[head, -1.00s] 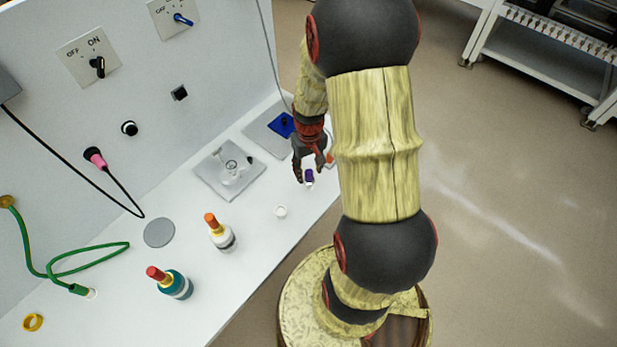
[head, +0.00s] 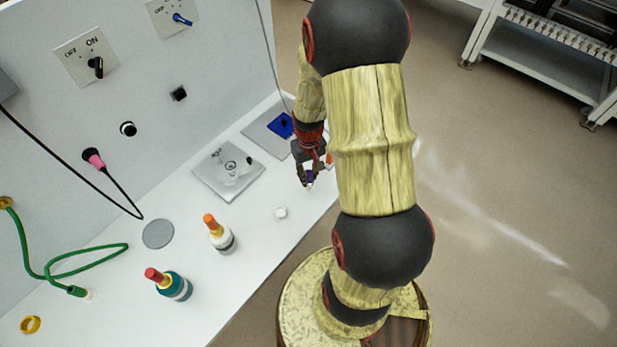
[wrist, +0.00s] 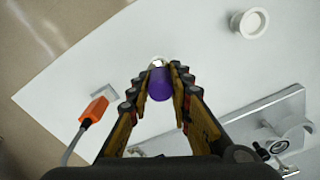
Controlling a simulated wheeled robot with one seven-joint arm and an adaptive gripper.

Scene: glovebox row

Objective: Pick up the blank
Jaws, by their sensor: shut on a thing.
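The blank appears to be a small purple cylinder (wrist: 160,84) with a pale end, seen between my fingers in the wrist view. My gripper (wrist: 161,72) is shut on it, with a finger pressed to each side. In the head view my gripper (head: 309,183) is low over the right edge of the white bench, and only a bit of the purple blank (head: 310,176) shows between the fingers. I cannot tell whether the blank still touches the bench.
A white round cap (head: 281,212) stands close by. A grey plate with a clear fixture (head: 212,185) and a blue block (head: 281,125) lie behind. An orange connector (wrist: 94,112) is beside my gripper. Two bottles (head: 221,236) (head: 176,287) stand further left on the bench.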

